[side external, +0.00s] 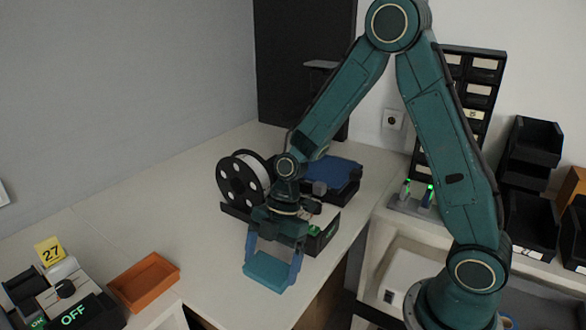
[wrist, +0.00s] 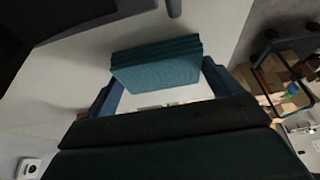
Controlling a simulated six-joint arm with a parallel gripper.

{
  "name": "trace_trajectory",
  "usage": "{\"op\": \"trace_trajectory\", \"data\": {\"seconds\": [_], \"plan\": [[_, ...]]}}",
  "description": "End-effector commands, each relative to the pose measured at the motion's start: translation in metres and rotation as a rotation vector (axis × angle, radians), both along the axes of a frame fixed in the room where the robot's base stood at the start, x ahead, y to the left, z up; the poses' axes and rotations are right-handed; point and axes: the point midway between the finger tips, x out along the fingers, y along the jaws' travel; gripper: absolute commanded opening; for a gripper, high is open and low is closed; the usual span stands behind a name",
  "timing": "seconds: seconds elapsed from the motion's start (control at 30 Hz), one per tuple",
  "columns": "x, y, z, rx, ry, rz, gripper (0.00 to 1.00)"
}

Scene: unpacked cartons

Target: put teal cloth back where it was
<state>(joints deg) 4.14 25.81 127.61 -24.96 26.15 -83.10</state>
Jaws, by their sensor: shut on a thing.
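The teal cloth (side external: 268,271) is a folded, layered block. My gripper (side external: 273,264) points down in the side external view, with its blue fingers shut on the cloth from either side. The cloth is near the front edge of the white table; I cannot tell whether it touches the surface. In the wrist view, the ribbed folded cloth (wrist: 158,62) sits between the two blue fingertips of my gripper (wrist: 160,80). Its far side is hidden.
A black-flanged spool (side external: 243,180) and a black machine with a blue top (side external: 334,171) stand behind my gripper. An orange tray (side external: 144,281) and a device marked OFF (side external: 75,313) are at the left. The table between tray and spool is clear.

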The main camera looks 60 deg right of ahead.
Motion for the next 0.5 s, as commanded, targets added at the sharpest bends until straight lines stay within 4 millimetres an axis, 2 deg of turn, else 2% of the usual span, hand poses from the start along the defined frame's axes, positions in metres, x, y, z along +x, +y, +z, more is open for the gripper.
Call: {"op": "trace_trajectory", "data": {"seconds": [0.07,0.1,0.13,0.5], "plan": [[-0.0003,0.0000,-0.0021,0.000,0.001,0.000,0.69],[-0.0002,-0.0001,-0.0017,0.000,0.001,0.000,0.98],[-0.0002,-0.0001,-0.0017,0.000,0.001,0.000,1.00],[0.0001,0.0000,0.0014,0.000,-0.001,0.000,1.00]]}}
